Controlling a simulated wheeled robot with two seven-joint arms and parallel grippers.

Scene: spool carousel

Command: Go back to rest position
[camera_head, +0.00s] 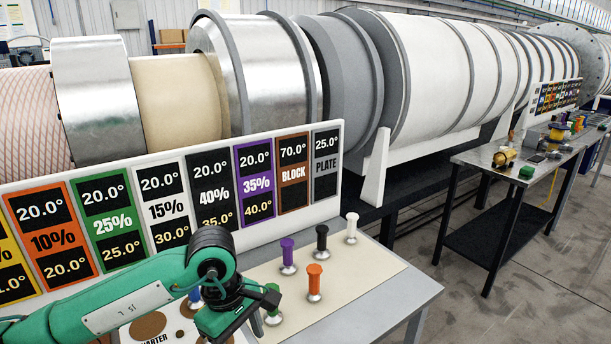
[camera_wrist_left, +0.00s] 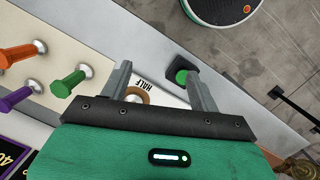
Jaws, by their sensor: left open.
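My left arm reaches in from the lower left in the head view, and its gripper (camera_head: 228,318) hangs over the white-topped table. In the left wrist view the gripper (camera_wrist_left: 160,82) has its two fingers spread apart with no object clamped between them. A green peg-like object on a dark square base (camera_wrist_left: 182,76) shows close beside the right finger; I cannot tell whether they touch. A green spool (camera_head: 272,304) stands next to the gripper in the head view and is partly hidden by it. My right gripper is not in view.
Orange (camera_head: 314,282), purple (camera_head: 287,255), black (camera_head: 321,242) and white (camera_head: 351,228) spools stand on the cream mat (camera_head: 375,262). A colour-coded sign board (camera_head: 215,190) rises behind. A second workbench (camera_head: 480,165) stands right, with open floor between.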

